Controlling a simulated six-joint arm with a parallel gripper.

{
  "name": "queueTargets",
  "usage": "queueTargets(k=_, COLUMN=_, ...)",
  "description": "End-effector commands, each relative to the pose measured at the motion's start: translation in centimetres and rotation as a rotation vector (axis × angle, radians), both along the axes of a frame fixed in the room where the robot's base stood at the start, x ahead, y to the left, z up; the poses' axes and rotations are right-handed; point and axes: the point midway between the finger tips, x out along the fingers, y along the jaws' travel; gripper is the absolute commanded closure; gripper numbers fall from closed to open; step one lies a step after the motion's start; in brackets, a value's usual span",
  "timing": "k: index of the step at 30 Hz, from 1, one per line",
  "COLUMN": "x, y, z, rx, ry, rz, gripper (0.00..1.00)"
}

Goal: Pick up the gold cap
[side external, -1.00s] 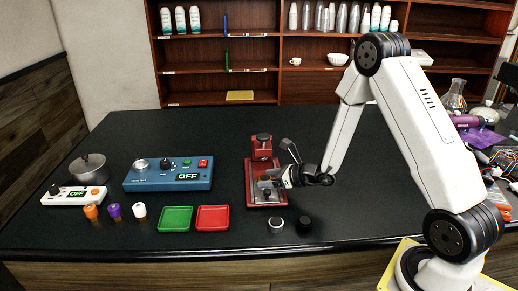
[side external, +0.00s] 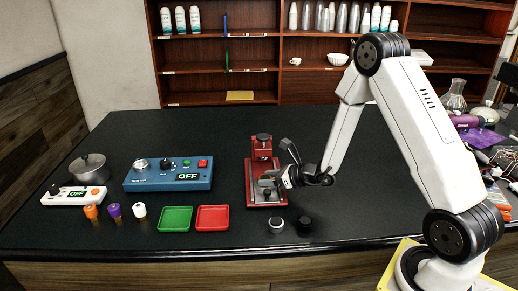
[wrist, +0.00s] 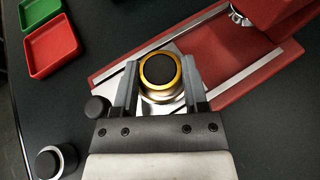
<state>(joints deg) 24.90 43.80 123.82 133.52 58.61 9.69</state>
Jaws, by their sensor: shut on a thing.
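The gold cap (wrist: 160,72) shows in the wrist view as a round piece with a gold rim and a black top. It sits over the red brewer base (wrist: 242,62), on or just above a light metal plate. My gripper (wrist: 160,80) has one finger on each side of the cap and is shut on it. In the side external view my gripper (side external: 278,180) is at the red brewer (side external: 250,190), and the cap is mostly hidden there. Whether the cap is lifted clear of the plate I cannot tell.
A silver-rimmed black cap (side external: 276,224) and a black knob (side external: 304,224) stand in front of the brewer. Green (side external: 175,218) and red (side external: 212,218) trays lie to the left. A blue control box (side external: 168,175) stands behind them.

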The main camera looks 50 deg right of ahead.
Motion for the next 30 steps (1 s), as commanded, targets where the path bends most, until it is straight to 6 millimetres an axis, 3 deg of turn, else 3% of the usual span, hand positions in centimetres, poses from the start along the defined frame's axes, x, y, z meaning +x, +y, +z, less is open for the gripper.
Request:
queueTargets(k=11, x=0.1, y=0.0, z=1.6, rx=-0.001, ry=-0.002, rz=-0.001, gripper=1.00)
queueTargets(k=30, x=0.0, y=0.0, z=8.8, rx=-0.001, ry=-0.003, rz=0.001, gripper=1.00)
